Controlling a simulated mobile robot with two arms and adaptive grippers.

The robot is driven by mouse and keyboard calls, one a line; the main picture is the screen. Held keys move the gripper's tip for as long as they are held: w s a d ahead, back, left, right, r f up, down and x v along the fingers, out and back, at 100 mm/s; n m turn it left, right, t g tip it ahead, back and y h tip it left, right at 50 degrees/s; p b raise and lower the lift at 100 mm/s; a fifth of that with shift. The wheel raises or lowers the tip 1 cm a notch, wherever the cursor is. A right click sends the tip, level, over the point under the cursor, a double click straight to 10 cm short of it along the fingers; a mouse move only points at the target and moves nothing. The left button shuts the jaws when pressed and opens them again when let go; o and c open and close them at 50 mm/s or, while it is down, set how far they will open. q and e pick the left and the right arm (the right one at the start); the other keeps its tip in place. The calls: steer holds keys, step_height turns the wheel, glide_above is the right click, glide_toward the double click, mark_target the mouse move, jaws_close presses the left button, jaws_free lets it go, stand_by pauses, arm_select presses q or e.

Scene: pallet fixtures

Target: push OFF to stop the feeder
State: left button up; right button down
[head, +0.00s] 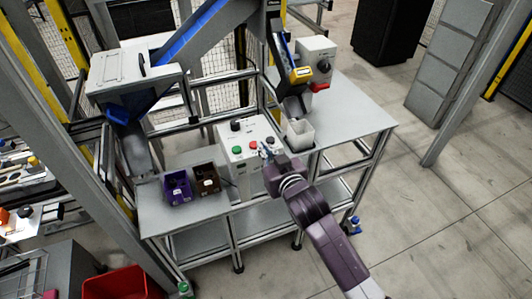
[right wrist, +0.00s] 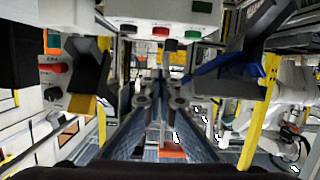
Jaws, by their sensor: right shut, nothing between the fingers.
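The white control box (head: 231,141) stands on the bench in the middle of the head view. Its sloped face has a green button (head: 237,150), a red button (head: 254,144) and a dark button (head: 270,140) in a row, with a black knob (head: 236,126) above. The labels are too small to read, so I cannot tell which is OFF. My right gripper (head: 264,151) is shut and empty, close to the red and dark buttons; contact cannot be told. The right wrist view shows the red button (right wrist: 160,31) beyond the fingertips (right wrist: 160,76). My left gripper is not in view.
A white bin (head: 300,133) stands just right of the control box, under a chute. Purple (head: 177,187) and brown (head: 206,178) bins stand to the left. A grey box with a red knob (head: 320,86) is behind. The bench's right end is clear.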

steer(key=shift+v, duration=0.85)
steer(key=shift+r, duration=0.1)
